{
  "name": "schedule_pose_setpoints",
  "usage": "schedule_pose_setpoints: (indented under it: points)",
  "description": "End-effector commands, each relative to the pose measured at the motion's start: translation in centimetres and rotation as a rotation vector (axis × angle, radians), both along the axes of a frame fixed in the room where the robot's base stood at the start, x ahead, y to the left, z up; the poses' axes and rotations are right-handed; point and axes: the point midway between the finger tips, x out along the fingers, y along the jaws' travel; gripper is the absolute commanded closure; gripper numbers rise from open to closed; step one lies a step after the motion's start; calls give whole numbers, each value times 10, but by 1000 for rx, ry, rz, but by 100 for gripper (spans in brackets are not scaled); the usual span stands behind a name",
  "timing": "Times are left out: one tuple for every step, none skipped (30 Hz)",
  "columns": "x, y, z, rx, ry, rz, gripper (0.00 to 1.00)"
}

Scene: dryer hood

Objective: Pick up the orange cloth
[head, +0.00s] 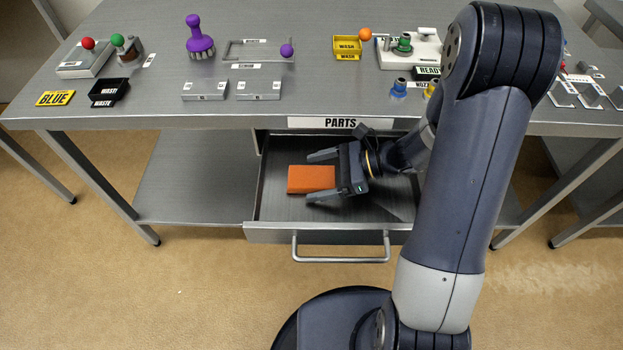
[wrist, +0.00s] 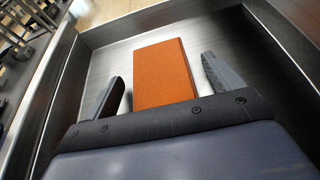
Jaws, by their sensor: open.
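The orange cloth (head: 311,179) is a flat folded rectangle lying in the open parts drawer (head: 300,226), left of the drawer's middle. It also shows in the wrist view (wrist: 165,72), straight ahead. My gripper (head: 318,177) is inside the drawer area, reaching in from the right. Its two fingers are spread apart, one on each side of the cloth, with nothing held. In the wrist view the fingers (wrist: 163,82) stand left and right of the cloth, with a gap on each side. The cloth's near end is hidden behind the gripper's body.
The drawer walls (wrist: 285,45) surround the gripper. The steel tabletop (head: 200,115) with the PARTS label (head: 336,123) overhangs the drawer's back. On top are a purple brush (head: 200,42), a yellow WASH bin (head: 346,47) and a black WASTE bin (head: 108,90). The drawer floor around the cloth looks clear.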

Motion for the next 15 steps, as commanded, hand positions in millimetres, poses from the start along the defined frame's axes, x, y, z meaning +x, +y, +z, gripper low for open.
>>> schedule_pose_setpoints:
  points:
    - [0,2,-1,0,0,1,13]
    - [0,3,-1,-1,0,0,13]
    - [0,3,-1,-1,0,-1,13]
    - [0,3,-1,-1,0,-1,13]
    - [0,3,-1,-1,0,-1,13]
    - [0,3,-1,-1,0,-1,13]
    - [0,3,-1,0,0,-1,13]
    - [0,3,-1,0,0,-1,13]
    - [0,3,-1,0,0,-1,16]
    - [0,3,-1,0,0,-1,18]
    - [0,3,-1,0,0,-1,21]
    - [0,3,-1,0,0,-1,24]
    - [0,3,-1,0,0,-1,27]
    - [0,3,-1,0,0,-1,29]
    - [0,3,-1,0,0,-1,32]
